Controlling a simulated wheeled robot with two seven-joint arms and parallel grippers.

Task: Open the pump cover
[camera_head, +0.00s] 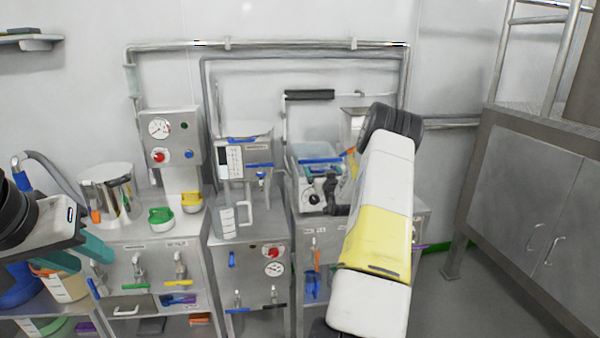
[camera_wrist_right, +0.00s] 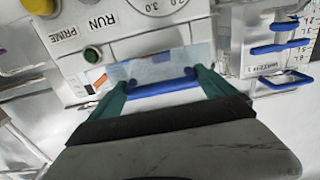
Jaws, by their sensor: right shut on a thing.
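The pump (camera_head: 312,195) is a pale box with a dial on its front, in the middle of the head view. Its clear cover (camera_head: 312,152) has a blue handle (camera_head: 322,161). In the right wrist view, the teal fingers of my right gripper (camera_wrist_right: 163,82) are shut on the blue handle (camera_wrist_right: 160,89), in front of the clear cover (camera_wrist_right: 172,65). The pump's panel (camera_wrist_right: 130,42) shows RUN and PRIME lettering and a green button. My right arm partly hides the pump's right side in the head view. My left gripper (camera_head: 78,256) is at the left edge, open and empty.
A steel pot (camera_head: 108,190) and a control box (camera_head: 170,140) stand left of the pump. Pipes (camera_head: 270,46) run behind. A steel cabinet (camera_head: 525,185) stands at the right.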

